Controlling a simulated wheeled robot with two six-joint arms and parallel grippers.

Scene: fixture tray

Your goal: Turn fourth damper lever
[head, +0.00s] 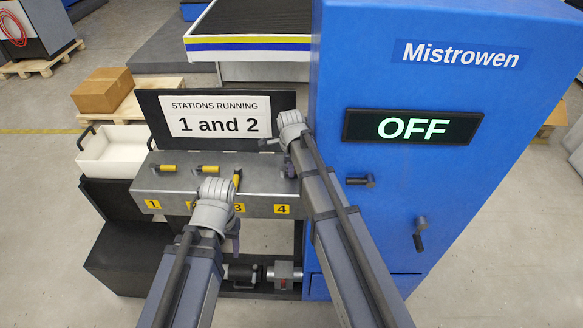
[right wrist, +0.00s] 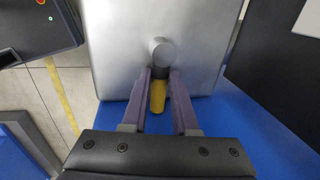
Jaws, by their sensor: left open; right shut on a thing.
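The fourth damper lever has a round metal pivot and a yellow grip (right wrist: 157,97). In the right wrist view the grip points toward my right gripper (right wrist: 158,78), which is shut on it with one finger on each side. In the head view my right arm covers most of this lever above the yellow label 4 (head: 282,209) on the grey panel (head: 263,190). My left gripper (head: 234,228) is open and empty in front of the panel, near label 3.
Levers 1 (head: 166,168) and 2 (head: 207,168) lie sideways; lever 3 (head: 237,179) points down. A sign (head: 218,116) reads "STATIONS RUNNING 1 and 2". The blue cabinet (head: 450,75) at right has a display (head: 413,128) reading OFF and two dark handles. A white bin (head: 110,152) stands left.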

